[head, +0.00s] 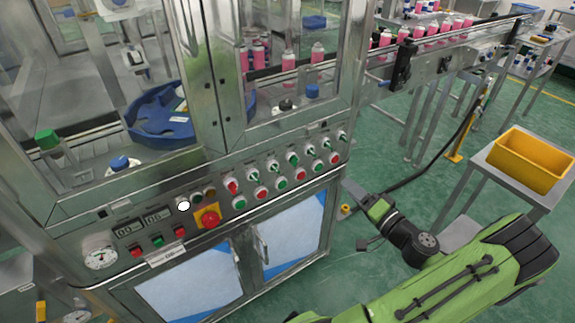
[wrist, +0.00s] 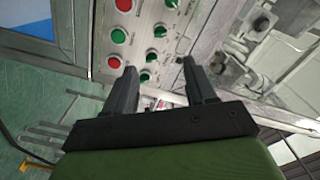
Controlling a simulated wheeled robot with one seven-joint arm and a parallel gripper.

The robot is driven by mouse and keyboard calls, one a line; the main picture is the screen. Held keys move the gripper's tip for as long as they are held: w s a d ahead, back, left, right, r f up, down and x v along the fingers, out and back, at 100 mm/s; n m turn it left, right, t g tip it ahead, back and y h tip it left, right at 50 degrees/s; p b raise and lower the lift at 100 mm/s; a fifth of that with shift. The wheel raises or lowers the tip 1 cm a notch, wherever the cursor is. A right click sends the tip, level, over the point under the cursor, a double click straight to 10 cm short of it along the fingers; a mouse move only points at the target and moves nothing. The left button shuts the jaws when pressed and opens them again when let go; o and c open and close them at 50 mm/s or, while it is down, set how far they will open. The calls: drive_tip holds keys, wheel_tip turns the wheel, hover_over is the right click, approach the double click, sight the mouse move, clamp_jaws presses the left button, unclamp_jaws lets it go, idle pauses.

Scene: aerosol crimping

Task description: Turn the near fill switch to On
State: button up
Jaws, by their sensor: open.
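The control panel on the steel machine carries an upper row of green rotary switches (head: 292,158) above a lower row of red and green buttons (head: 281,183). Labels are too small to read, so I cannot tell which is the near fill switch or its setting. The wrist view shows several switches (wrist: 160,30) up close, with the end one (wrist: 145,76) between the fingers in the picture. My gripper (wrist: 159,68) is open and empty, with its two black fingers apart. In the head view it is right of the panel's right end, apart from the switches.
A red emergency button on a yellow plate (head: 209,217) and a pressure gauge (head: 99,258) sit on the panel's left part. A yellow bin (head: 530,160) stands on a side table at right. A conveyor with pink cans (head: 432,30) runs behind.

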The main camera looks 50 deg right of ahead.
sight(314, 156)
drive_tip(key=b+x, duration=0.2)
drive_tip(key=x, duration=1.3)
drive_tip(key=shift+w+d, duration=0.2)
drive_tip(key=shift+w, duration=0.15)
clamp_jaws()
